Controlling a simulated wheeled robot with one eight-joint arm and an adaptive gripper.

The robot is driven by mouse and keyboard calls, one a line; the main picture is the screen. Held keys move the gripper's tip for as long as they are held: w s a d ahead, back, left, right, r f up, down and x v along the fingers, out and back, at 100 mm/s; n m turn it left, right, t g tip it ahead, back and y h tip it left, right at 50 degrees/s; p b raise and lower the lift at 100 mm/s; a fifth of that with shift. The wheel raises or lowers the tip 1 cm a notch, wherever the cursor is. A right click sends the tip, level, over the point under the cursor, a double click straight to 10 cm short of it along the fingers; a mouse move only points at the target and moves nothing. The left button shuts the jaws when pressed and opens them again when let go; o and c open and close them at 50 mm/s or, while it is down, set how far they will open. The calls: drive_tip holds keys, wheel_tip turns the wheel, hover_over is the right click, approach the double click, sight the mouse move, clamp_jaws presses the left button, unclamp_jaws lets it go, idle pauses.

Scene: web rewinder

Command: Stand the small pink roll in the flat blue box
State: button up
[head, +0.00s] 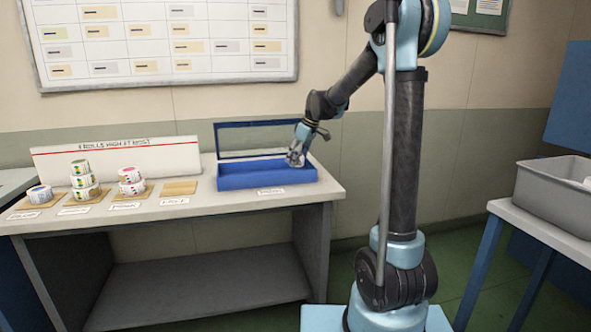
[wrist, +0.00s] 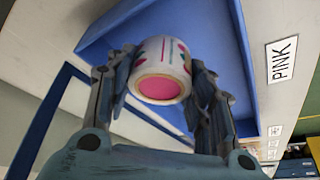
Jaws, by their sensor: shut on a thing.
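The small roll (wrist: 161,62) is white with coloured marks and a pink core end, which faces the wrist camera. My gripper (wrist: 160,80) is shut on it, one finger on each side. In the head view my gripper (head: 295,157) is at the right part of the flat blue box (head: 235,182), and the roll is too small to make out there. In the wrist view the blue box (wrist: 110,30) lies behind the roll. I cannot tell whether the roll touches the box floor.
A blue-framed clear panel (head: 255,138) stands up at the box's back. A label reading PINK (wrist: 282,59) is on the table (head: 240,205) in front. Stacked rolls (head: 84,175) stand on mats at the left, beside an empty mat (head: 179,187). A grey bin (head: 550,200) is at right.

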sight(297, 166)
drive_tip(key=shift+f, duration=2)
drive_tip(key=o, duration=0.8)
drive_tip(key=shift+f, duration=0.1)
drive_tip(key=shift+c, duration=0.2)
drive_tip(key=v, duration=1.2)
drive_tip(key=s+d+m+h, duration=0.1)
drive_tip(key=s+d+m, duration=0.2)
drive_tip(key=s+d, duration=0.5)
drive_tip(key=s+d+f+m+h, duration=0.1)
drive_tip(key=s+d+f+m, duration=0.2)
drive_tip(key=s+f, duration=0.3)
drive_tip(key=s+d+f+m+h, duration=0.1)
drive_tip(key=s+d+f+m, duration=0.2)
drive_tip(key=s, duration=1.1)
drive_tip(key=s+d+f+m+h, duration=0.1)
drive_tip(key=s+d+f+m, duration=0.2)
drive_tip(key=s+f, duration=0.7)
drive_tip(key=shift+s+d, duration=0.5)
drive_tip(key=shift+d, duration=0.45)
